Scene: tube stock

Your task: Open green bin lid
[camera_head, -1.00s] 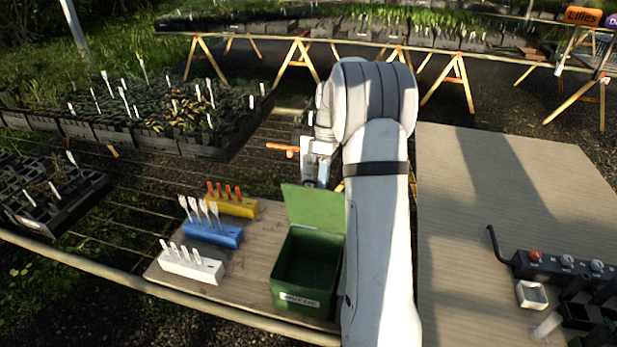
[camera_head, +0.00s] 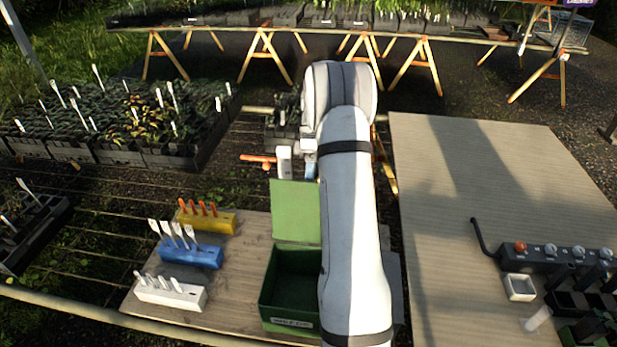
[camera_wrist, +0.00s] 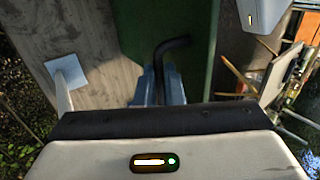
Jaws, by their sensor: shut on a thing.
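The green bin (camera_head: 268,303) stands on a wooden board with its top uncovered, and its dark inside shows. Its green lid (camera_head: 296,211) stands raised at the back edge, close to upright. In the wrist view, my gripper (camera_wrist: 160,88) has its blue-grey fingers closed on the black bent handle (camera_wrist: 174,44) beside the green lid surface (camera_wrist: 198,50). In the head view, my arm reaches behind the lid, and the fingertips and handle are hidden there.
Yellow (camera_head: 220,222), blue (camera_head: 190,256) and white (camera_head: 171,294) blocks holding upright pieces stand left of the bin. My arm passes close along the bin's right side. A wide, mostly bare table (camera_head: 455,200) lies to the right, with a dark knobbed device (camera_head: 548,262).

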